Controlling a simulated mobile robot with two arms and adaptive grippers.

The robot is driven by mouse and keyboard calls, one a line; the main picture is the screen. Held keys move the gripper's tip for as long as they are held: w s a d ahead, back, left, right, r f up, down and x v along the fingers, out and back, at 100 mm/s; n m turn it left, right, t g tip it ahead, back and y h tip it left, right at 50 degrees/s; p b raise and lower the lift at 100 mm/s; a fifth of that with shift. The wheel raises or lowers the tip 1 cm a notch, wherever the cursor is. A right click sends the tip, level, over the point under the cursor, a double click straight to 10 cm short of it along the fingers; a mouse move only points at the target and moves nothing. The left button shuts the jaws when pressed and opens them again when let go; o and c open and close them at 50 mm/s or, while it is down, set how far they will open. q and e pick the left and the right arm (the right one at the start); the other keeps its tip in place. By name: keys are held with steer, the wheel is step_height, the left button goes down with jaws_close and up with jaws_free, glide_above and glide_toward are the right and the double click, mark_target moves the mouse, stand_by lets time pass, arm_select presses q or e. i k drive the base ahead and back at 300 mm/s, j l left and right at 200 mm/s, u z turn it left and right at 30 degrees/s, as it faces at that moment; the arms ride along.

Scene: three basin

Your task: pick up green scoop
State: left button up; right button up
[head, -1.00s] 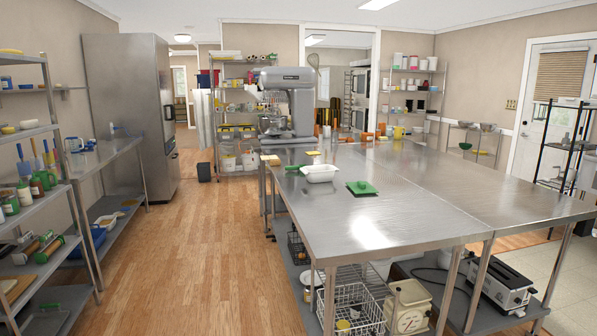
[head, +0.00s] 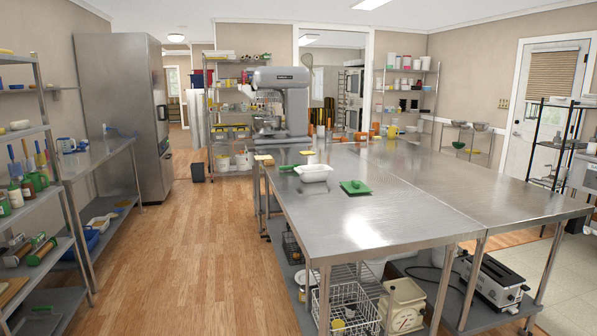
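A flat green piece with a small raised grip (head: 354,187) lies on the steel table (head: 430,205). A green-handled tool (head: 289,168) lies beside a white rectangular tub (head: 314,173) farther back on the same table. I cannot tell for sure which of these is the green scoop. Neither of my grippers is in view.
A large stand mixer (head: 281,100) stands at the table's far end. A steel side table (head: 100,160) and a shelf with green-handled tools (head: 42,252) line the left. The wooden floor (head: 205,250) between them and the table is clear.

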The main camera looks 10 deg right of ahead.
mark_target(290, 167)
steer(key=i+j+u, duration=0.3)
steer(key=i, duration=0.4)
steer(key=i+u, duration=0.3)
steer(key=i, duration=0.35)
steer(key=i+z, duration=0.15)
steer(key=i, duration=0.7)
steer(key=i+j+z, duration=0.15)
steer(key=i, duration=0.65)
